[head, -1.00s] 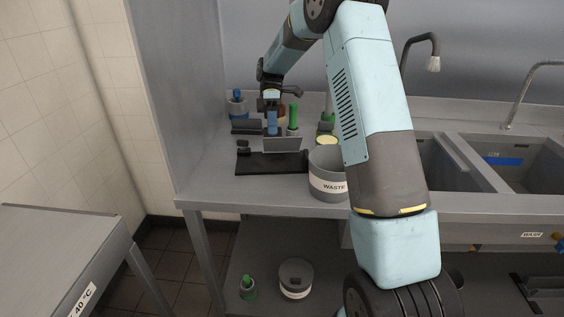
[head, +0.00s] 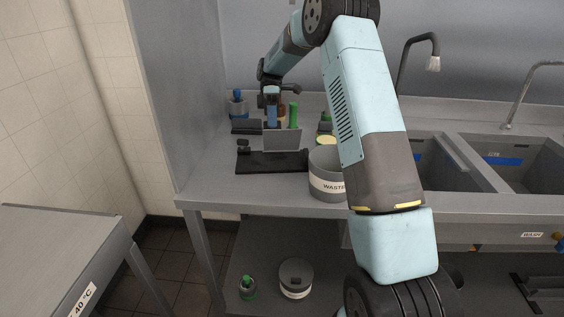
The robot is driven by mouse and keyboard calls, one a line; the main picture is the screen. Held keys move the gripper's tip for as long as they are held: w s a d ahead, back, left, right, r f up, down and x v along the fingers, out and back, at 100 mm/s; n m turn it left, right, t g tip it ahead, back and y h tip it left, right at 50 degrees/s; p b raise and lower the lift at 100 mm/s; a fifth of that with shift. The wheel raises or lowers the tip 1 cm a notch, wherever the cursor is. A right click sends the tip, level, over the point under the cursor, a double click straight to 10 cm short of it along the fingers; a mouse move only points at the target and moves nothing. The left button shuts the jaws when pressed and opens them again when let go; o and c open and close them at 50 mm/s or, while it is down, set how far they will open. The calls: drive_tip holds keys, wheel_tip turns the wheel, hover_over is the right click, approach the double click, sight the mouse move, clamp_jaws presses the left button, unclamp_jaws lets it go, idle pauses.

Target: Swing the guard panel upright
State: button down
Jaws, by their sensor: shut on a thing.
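The guard panel (head: 284,140) is a light grey plate above a flat black base (head: 262,163) on the steel counter. It stands steeply raised, close to upright; its exact tilt is hard to tell. My gripper (head: 272,122) reaches down from behind and is shut on the panel's upper edge, left of its middle. The fingertips are small here, and the contact is partly hidden by the panel.
A grey waste bin (head: 327,184) stands right of the base. A green-handled item (head: 293,115) is close to the right of my gripper. A blue-topped container (head: 237,103) stands at the back left. Sinks (head: 445,172) lie to the right. The counter's front left is clear.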

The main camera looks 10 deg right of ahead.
drive_tip(key=shift+w+d+r, duration=0.1)
drive_tip(key=shift+w, duration=0.45)
drive_tip(key=shift+w, duration=0.65)
drive_tip(key=shift+w+d+r, duration=0.2)
drive_tip(key=shift+w+d, duration=0.05)
drive_tip(key=shift+w, duration=0.3)
drive_tip(key=c, duration=1)
unclamp_jaws()
drive_tip(key=shift+c, duration=0.2)
